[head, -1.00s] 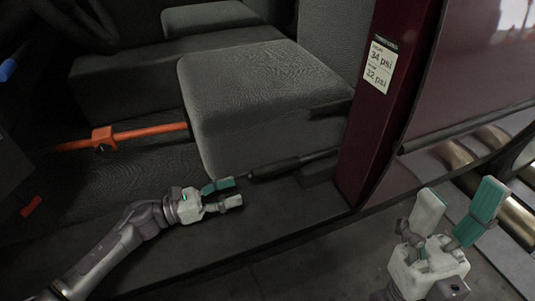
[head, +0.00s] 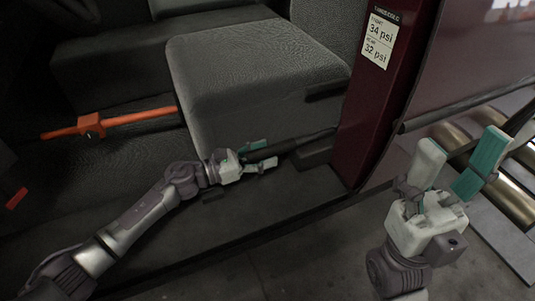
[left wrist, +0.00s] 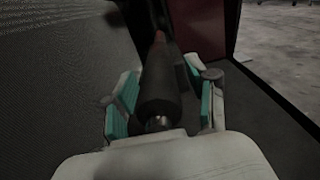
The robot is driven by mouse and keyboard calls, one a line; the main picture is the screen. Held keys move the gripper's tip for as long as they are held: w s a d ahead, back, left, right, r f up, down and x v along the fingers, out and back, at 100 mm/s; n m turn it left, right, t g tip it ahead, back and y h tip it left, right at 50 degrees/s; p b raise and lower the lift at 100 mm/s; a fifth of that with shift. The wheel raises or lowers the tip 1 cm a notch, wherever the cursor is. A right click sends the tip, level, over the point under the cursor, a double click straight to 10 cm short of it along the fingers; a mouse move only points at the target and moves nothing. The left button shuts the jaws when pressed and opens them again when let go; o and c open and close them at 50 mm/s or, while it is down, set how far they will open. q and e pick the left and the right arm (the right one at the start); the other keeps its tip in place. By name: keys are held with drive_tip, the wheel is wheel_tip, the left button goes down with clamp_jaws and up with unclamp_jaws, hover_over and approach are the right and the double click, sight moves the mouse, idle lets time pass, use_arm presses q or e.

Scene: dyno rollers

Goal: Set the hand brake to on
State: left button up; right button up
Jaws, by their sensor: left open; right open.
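The hand brake (head: 290,145) is a dark lever beside the grey seat, low near the door sill, lying at a low angle. In the left wrist view its dark grip (left wrist: 159,92) runs between my left gripper's fingers, with a metal tip near the palm. My left gripper (head: 259,157) is open around the end of the lever, with teal pads on either side; the pads look apart from the grip. My right gripper (head: 458,165) is open and empty outside the car, to the right of the door pillar.
The grey seat (head: 255,80) stands just behind the lever. A dark red pillar (head: 370,110) with a tyre pressure label rises to the right. An orange bar (head: 140,117) lies on the left. Metal rollers (head: 460,140) are outside at right.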

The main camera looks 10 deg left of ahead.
use_arm(q)
drive_tip(key=shift+w+d, duration=0.3)
drive_tip(key=shift+d, duration=0.25)
clamp_jaws()
